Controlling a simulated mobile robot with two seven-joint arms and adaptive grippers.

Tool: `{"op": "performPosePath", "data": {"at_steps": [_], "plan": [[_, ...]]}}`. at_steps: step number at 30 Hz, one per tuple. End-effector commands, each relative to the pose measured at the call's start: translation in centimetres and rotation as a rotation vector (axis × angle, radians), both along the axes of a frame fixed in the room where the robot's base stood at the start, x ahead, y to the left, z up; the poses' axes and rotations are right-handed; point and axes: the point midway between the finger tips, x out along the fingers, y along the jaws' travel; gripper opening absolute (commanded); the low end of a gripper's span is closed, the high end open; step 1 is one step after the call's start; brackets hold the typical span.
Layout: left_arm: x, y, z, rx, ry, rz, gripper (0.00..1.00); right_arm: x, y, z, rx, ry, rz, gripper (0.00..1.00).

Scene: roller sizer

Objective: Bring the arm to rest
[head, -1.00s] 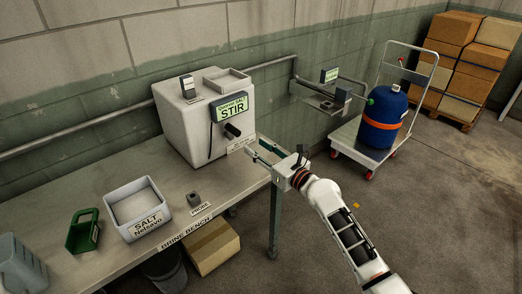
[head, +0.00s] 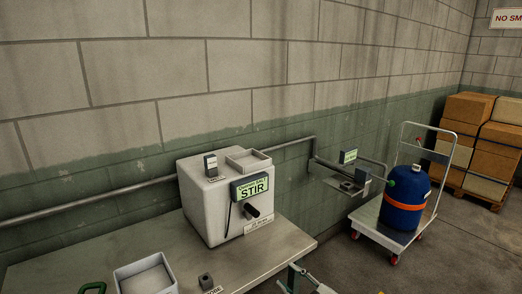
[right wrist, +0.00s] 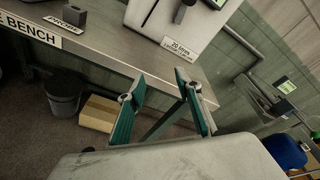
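My right gripper (head: 291,279) shows only in part at the bottom edge of the head view, just in front of the bench's right end. In the right wrist view its two teal fingers (right wrist: 160,84) stand apart with nothing between them. The bench edge lies beyond the fingertips. Most of my right arm is below the head view.
The bench (head: 262,258) carries a white box machine (head: 204,222) with a green STIR display (head: 252,189) and a white tub (head: 145,278). A cart (head: 370,221) with a blue tank (head: 405,210) stands at right. A cardboard box (right wrist: 98,113) sits under the bench.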

Motion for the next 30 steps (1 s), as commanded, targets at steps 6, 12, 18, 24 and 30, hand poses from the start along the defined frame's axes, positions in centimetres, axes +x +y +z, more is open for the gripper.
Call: {"op": "performPosePath", "data": {"at_steps": [6, 12, 18, 24, 30], "plan": [[0.0, 0.0, 0.0, 0.0, 0.0, 0.0, 0.21, -8.9, -3.7, -8.5, -0.706, -0.203, 0.106, 0.34], [0.0, 0.0, 0.0, 0.0, 0.0, 0.0, 0.21, -17.4, -7.2, -13.7, -1.345, -0.384, 0.319, 0.34], [0.0, 0.0, 0.0, 0.0, 0.0, 0.0, 0.21, -25.0, -10.4, -16.4, -1.885, -0.56, 0.611, 0.34], [0.0, 0.0, 0.0, 0.0, 0.001, -0.001, 0.21, -28.9, -12.0, -17.1, -2.161, -0.674, 0.811, 0.34], [0.0, 0.0, 0.0, 0.0, 0.001, -0.001, 0.21, -29.5, -12.3, -17.1, -2.212, -0.699, 0.851, 0.34]]}}
